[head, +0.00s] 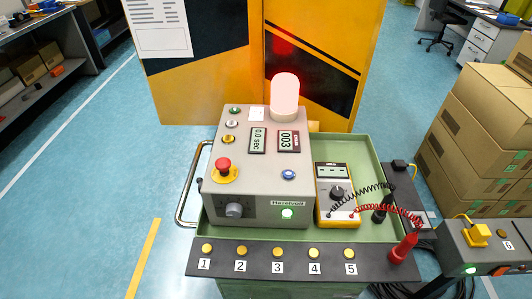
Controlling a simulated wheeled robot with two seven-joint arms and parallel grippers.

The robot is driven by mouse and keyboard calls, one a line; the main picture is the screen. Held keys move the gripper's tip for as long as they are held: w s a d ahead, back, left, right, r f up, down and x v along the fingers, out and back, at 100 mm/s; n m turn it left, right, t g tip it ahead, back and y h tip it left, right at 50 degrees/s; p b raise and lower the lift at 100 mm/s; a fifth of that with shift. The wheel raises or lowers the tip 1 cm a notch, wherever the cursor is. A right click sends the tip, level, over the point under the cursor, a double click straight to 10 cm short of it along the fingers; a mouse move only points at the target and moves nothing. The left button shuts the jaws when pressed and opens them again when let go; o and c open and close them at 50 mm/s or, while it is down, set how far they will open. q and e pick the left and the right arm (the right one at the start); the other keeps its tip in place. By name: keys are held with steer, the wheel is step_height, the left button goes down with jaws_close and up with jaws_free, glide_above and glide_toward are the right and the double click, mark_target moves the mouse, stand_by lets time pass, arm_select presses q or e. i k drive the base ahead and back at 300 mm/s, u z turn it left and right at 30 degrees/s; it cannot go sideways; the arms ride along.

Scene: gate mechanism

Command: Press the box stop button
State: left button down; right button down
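A grey control box (249,188) stands on a green cart tray. A red mushroom-shaped button (223,166) on a yellow base sits at the left of its sloped top. Three small buttons run above it: green (235,111), white (231,124) and amber (228,139). A blue button (288,174) sits at the lower right of the top. Their printed labels are too small to read. A pale dome lamp (285,94) with a red glow stands at the back of the box. Neither of my grippers shows in the head view.
A yellow meter (336,194) with coiled black and red probe leads stands right of the box. A dark strip (225,264) with numbered yellow contacts runs along the front. Cardboard boxes (475,135) are stacked at right. A metal handle (189,190) borders the left, with open floor beyond.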

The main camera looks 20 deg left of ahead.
mark_target(222, 165)
steer(key=u, duration=0.75)
steer(key=k, duration=0.8)
steer(key=z, duration=0.75)
steer(key=i, duration=0.55)
